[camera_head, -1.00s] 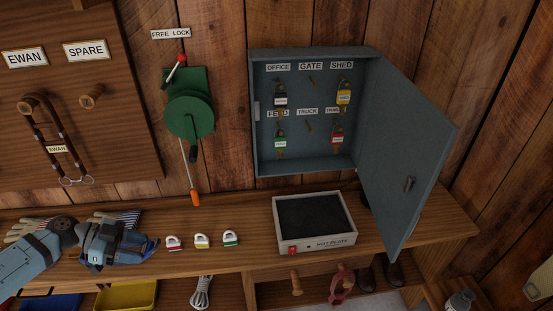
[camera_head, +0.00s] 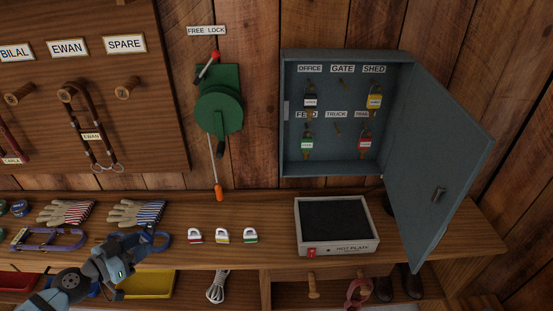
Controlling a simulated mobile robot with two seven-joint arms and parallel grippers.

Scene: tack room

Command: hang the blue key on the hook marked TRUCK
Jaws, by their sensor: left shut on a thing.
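An open grey key cabinet (camera_head: 283,128) hangs on the wall. Its TRUCK hook (camera_head: 338,128) is bare, in the lower row under the TRUCK label (camera_head: 336,114). My left gripper (camera_head: 128,262) is at the lower left, over the counter's front edge and well away from the cabinet. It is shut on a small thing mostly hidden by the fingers. A pale label-like spot (camera_head: 122,275) shows there, and I take this to be the blue key, though its shape is unclear. No other blue key shows. My right gripper is out of view.
Black, yellow, green and red tagged keys hang on other hooks; GATE (camera_head: 344,84) is bare. The cabinet door (camera_head: 440,160) stands open to the right.

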